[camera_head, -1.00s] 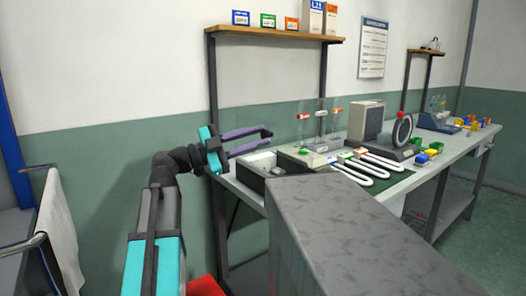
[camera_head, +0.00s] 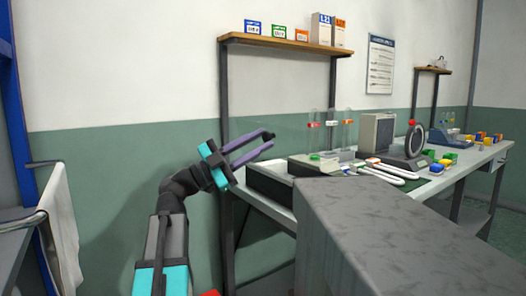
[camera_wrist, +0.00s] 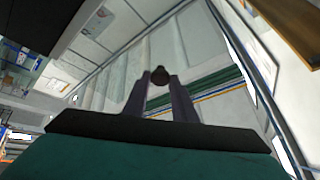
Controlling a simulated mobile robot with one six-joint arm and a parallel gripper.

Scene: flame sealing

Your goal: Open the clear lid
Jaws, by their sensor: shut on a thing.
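My gripper (camera_head: 268,138) is raised above the left end of the workbench, its two purple fingers angled up to the right. A low dark box with a light top (camera_head: 268,176) sits at the bench's left end, below and apart from the fingers.
The workbench (camera_head: 425,185) holds clear glass tubes (camera_head: 314,130), white U-shaped tubes (camera_head: 392,174), a round-faced device (camera_head: 415,140) and coloured bins. A shelf (camera_head: 285,43) with small boxes hangs above. A grey block (camera_head: 380,215) fills the foreground. A towel hangs at left.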

